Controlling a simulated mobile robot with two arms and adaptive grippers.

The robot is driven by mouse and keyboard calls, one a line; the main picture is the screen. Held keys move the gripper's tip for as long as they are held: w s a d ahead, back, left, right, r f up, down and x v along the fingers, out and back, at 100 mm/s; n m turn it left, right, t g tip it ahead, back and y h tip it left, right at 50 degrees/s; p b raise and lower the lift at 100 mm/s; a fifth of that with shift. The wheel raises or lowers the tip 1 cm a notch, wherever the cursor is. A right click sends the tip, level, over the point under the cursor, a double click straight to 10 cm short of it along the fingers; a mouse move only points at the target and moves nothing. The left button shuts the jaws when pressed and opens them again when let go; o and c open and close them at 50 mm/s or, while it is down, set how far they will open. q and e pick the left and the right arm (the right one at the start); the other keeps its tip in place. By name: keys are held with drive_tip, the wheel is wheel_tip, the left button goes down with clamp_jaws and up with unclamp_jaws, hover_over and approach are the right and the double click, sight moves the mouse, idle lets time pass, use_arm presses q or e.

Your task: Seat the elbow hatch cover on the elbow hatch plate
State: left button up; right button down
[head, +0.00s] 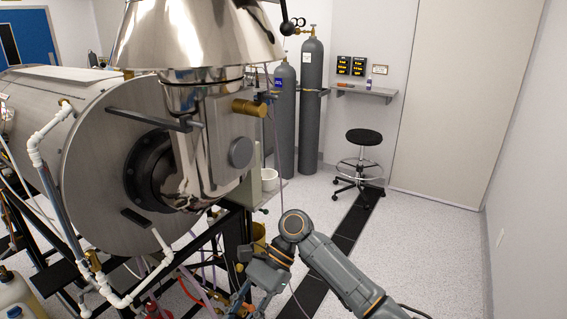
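The polished metal elbow (190,140) stands at the front of the large steel burner chamber (105,150). A flat steel plate (222,125) is on its right side and looks like the elbow hatch plate. A round grey disc (240,153) sits on that plate's lower right; I cannot tell whether it is the hatch cover. No separate cover shows clearly. My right gripper (258,303) is low in the picture, below and to the right of the elbow, and apart from it. Its fingertips are small and cut off at the bottom edge, so their opening is unclear. My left gripper is not in view.
A brass-coloured knob (249,108) and a dark horizontal bar (150,118) stick out near the elbow. White pipes (50,130) and a black frame surround the chamber. Grey gas cylinders (311,105) and a stool (362,140) stand behind. The floor (430,250) at right is clear.

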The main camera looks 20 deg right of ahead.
drive_tip(key=w+d+r+m+t+y+p, duration=0.1)
drive_tip(key=w+d+r+m+t+y, duration=0.15)
drive_tip(key=w+r+m+t, duration=0.45)
drive_tip(key=w+d+r+m+t+y+p, duration=0.1)
drive_tip(key=w+r+m+t+y, duration=0.2)
drive_tip(key=r+m+t, duration=0.65)
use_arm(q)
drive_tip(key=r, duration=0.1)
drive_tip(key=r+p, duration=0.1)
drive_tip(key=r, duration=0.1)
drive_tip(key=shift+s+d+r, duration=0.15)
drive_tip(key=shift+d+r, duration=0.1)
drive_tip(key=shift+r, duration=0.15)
use_arm(e)
drive_tip(key=w+d+r+m+t+h, duration=0.2)
drive_tip(key=d+r+t+h, duration=0.1)
drive_tip(key=d, duration=0.3)
drive_tip(key=w+d+r+m+t+h, duration=0.3)
drive_tip(key=d+r+t, duration=0.1)
drive_tip(key=d, duration=0.3)
drive_tip(key=shift+w+m+t, duration=0.15)
drive_tip(key=shift+m+t, duration=0.2)
drive_tip(key=shift+t, duration=0.3)
